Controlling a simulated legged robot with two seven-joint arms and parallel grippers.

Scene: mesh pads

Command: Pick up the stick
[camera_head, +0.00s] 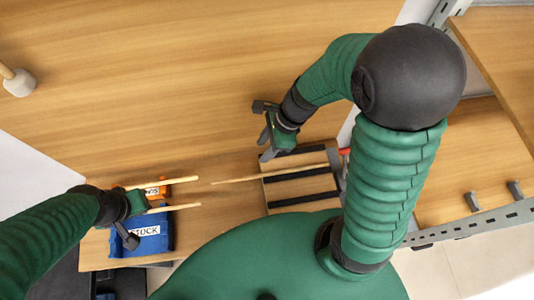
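A long thin light-wood stick (270,174) reaches from over the bare table to a box with dark strips, right of centre. My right gripper (265,134) is above the stick in the picture, apart from it. Its dark fingers look spread, with nothing seen between them. My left gripper (131,218) is at the lower left, over a blue bin. Two tan rods (165,182) (175,208) show beside it; I cannot tell whether it holds them. Its fingers are partly hidden.
The box with dark strips (285,189) stands at the table's front. A blue bin (150,232) and an orange bin (157,190) are at the lower left. A mallet-like thing (18,82) is at the upper left. Metal shelving (480,221) is at the right. The table's middle (180,100) is clear.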

